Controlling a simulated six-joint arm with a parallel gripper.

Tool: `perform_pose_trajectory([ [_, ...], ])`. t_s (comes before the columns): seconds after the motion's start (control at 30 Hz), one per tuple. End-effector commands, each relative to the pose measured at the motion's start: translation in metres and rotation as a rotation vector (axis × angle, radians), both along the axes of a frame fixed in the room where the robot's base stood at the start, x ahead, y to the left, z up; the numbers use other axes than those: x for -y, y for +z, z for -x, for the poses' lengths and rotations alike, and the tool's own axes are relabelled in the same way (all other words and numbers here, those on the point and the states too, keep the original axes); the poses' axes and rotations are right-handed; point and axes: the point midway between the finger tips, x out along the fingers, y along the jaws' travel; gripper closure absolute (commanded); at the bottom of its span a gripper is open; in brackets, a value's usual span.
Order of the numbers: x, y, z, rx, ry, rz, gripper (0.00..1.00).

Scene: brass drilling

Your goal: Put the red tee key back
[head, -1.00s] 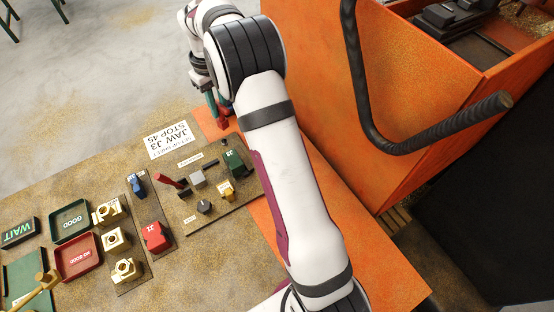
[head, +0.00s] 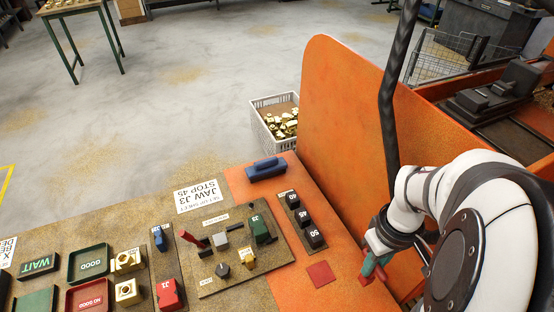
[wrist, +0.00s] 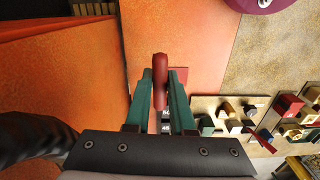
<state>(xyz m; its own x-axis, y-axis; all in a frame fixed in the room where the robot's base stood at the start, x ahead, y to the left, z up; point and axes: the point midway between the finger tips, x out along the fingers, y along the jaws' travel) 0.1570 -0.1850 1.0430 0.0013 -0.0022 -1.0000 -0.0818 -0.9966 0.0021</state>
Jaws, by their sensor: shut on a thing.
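My gripper (head: 374,266) has green fingers and is over the right part of the orange surface (head: 345,255). In the wrist view its fingers (wrist: 160,95) are shut on the red tee key (wrist: 161,82), whose rounded red end points away from the camera. In the head view only a small red piece of the key (head: 366,281) shows below the fingers. A flat red square (head: 320,273) lies on the orange surface, left of the gripper. It also shows in the wrist view (wrist: 181,73), partly behind the key and a finger.
A rack of black numbered blocks (head: 303,222) stands behind the red square, and a blue block (head: 266,168) farther back. A plate with a red-handled lever (head: 192,239) is to the left. A tall orange panel (head: 345,130) and dark bar (head: 388,125) rise behind the gripper.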

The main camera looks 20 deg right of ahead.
Motion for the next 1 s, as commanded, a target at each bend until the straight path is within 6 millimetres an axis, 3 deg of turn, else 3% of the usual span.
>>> perform_pose_trajectory([
  [0.2,-0.033,-0.040,-0.058,-0.005,0.012,-0.003,1.00],
  [0.33,-0.043,-0.053,-0.078,-0.003,0.006,-0.002,1.00],
  [0.6,-0.046,-0.095,-0.083,-0.005,0.002,-0.003,1.00],
  [0.97,-0.045,-0.099,-0.083,-0.002,0.001,-0.001,1.00],
  [1.0,-0.045,-0.100,-0.083,-0.002,0.001,-0.002,0.75],
])
